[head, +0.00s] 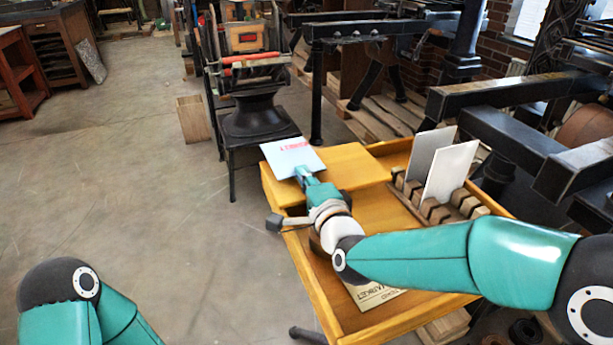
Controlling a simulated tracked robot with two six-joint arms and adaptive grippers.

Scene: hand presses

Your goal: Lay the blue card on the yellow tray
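The pale blue card (289,156) with red print shows near the middle of the head view. My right gripper (304,176) meets its near edge and appears shut on it; the fingertips are small and partly covered by the card. The card overlaps the far left corner of a yellow-orange wooden table with raised rims (312,293). I cannot tell the gap beneath the card. A flat yellow board (355,168) covers the table's far part. I see no separate yellow tray. My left arm shows at the lower left, but its gripper is out of view.
A wooden slotted rack (435,212) on the table's right holds a grey card (430,150) and a white card (452,172). A cream printed sheet (374,293) lies in the table under my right arm. Black presses (258,118) stand behind and at right.

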